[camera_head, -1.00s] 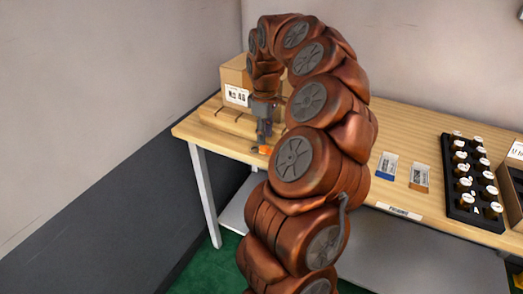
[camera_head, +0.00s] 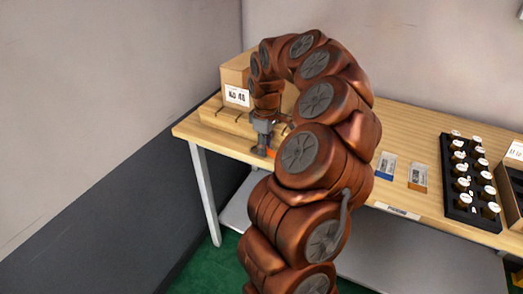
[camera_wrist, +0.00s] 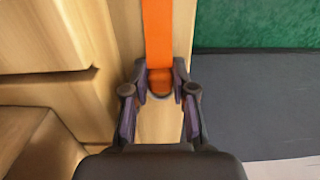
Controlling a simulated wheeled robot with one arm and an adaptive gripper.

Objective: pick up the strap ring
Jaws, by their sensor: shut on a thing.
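The strap ring (camera_wrist: 158,35) is an orange band that runs from the top edge of the wrist view down between my fingertips. My gripper (camera_wrist: 160,88) is shut on its near end. In the head view a small orange part of the strap ring (camera_head: 271,153) shows beside my gripper (camera_head: 262,150), low at the left end of the wooden table. Most of it is hidden there by my gripper and arm. I cannot tell whether the strap ring touches the table.
A cardboard box with a label (camera_head: 237,95) and a slotted wooden block (camera_head: 222,116) stand close behind my gripper. Two small cards, blue (camera_head: 386,165) and orange (camera_head: 418,177), and a black tray of knobs (camera_head: 449,190) are to the right. The table's front edge is close.

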